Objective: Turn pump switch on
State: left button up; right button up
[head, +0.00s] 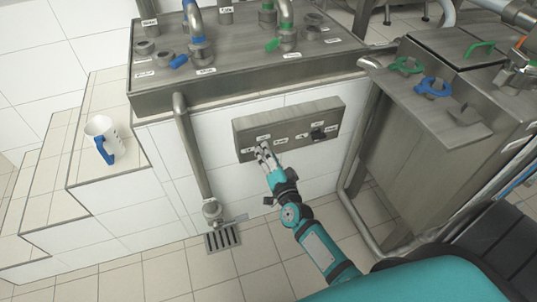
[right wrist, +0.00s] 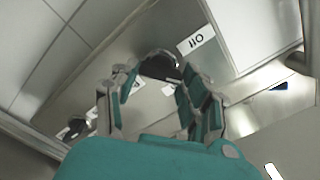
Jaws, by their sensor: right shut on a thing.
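A grey metal control panel (head: 290,122) with small labels is mounted on the white tiled wall. My right gripper (head: 264,152) is at the panel's left part, its fingers shut around a dark switch knob. In the right wrist view, the dark knob (right wrist: 160,68) sits between the fingertips of the right gripper (right wrist: 157,85), partly hidden by them. An "OFF" label (right wrist: 196,40) shows upside down beside it. A second dark switch (head: 318,133) is at the panel's right part. The small labels are too blurred to tell which switch is the pump's. My left gripper is not in view.
A steel counter (head: 250,88) with pipes and valves stands above the panel. A vertical pipe (head: 190,150) runs down left of it to a floor drain (head: 222,239). A steel cabinet (head: 400,150) is at the right.

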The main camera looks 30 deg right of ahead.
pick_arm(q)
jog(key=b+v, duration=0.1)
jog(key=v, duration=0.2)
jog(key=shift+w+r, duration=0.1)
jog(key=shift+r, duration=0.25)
pick_arm(e)
jog(key=m, duration=0.7)
jog(key=shift+f, duration=0.15)
jog(key=shift+m, duration=0.3)
jog(key=o, duration=1.2)
jog(key=shift+c, duration=0.2)
jog(key=s+a, duration=0.2)
jog(key=s, duration=1)
